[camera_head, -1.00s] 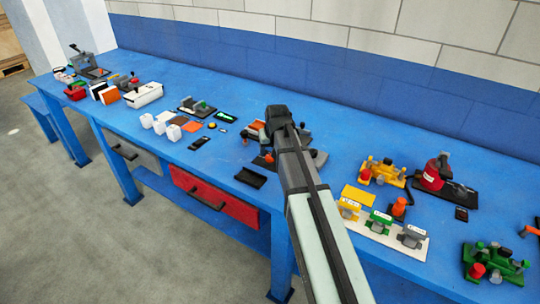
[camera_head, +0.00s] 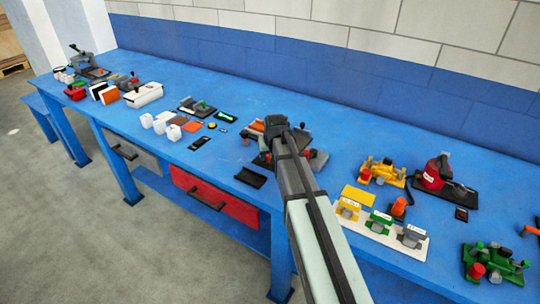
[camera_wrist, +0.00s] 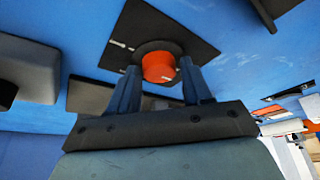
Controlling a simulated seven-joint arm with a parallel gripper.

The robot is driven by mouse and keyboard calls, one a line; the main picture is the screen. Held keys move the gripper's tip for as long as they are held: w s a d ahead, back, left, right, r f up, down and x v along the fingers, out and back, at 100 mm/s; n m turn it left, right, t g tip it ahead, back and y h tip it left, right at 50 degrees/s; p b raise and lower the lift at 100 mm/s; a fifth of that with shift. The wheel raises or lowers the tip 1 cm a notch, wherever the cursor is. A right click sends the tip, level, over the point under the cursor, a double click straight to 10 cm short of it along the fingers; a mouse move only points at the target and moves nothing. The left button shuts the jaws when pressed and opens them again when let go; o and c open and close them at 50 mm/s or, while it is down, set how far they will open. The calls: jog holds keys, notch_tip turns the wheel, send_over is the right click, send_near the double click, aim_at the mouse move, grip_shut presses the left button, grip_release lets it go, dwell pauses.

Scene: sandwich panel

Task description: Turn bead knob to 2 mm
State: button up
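In the wrist view an orange-red round knob (camera_wrist: 158,67) with a dark collar sits on a black plate (camera_wrist: 170,22). Small white marks show on the plate beside the collar; I cannot read them. My gripper (camera_wrist: 160,66) is open, with one finger on each side of the knob in this view and a gap to it on both sides. I cannot tell how deep the fingertips reach. In the head view my gripper (camera_head: 278,128) is over the dark fixture (camera_head: 318,160) at mid-bench, and my arm hides much of it.
In the wrist view grey blocks (camera_wrist: 28,68) stand left of the plate. In the head view a black tray (camera_head: 250,177) lies in front. Yellow (camera_head: 382,172), red (camera_head: 436,172) and green (camera_head: 492,262) devices stand to the right. The bench behind my gripper is clear.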

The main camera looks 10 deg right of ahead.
jog(key=c, duration=0.7)
jog(key=shift+m, duration=0.3)
jog(key=m+h, duration=0.1)
jog(key=m, duration=0.1)
jog(key=m+h, duration=0.1)
jog(key=m, duration=0.2)
jog(key=shift+w+a+m+g, duration=0.1)
jog(key=shift+a+m+g, duration=0.1)
jog(key=shift+m+g, duration=0.1)
jog(key=m+g+h, duration=0.1)
jog(key=m, duration=0.4)
jog(key=shift+g+h, duration=0.4)
jog(key=shift+m, duration=0.4)
jog(key=o, duration=1)
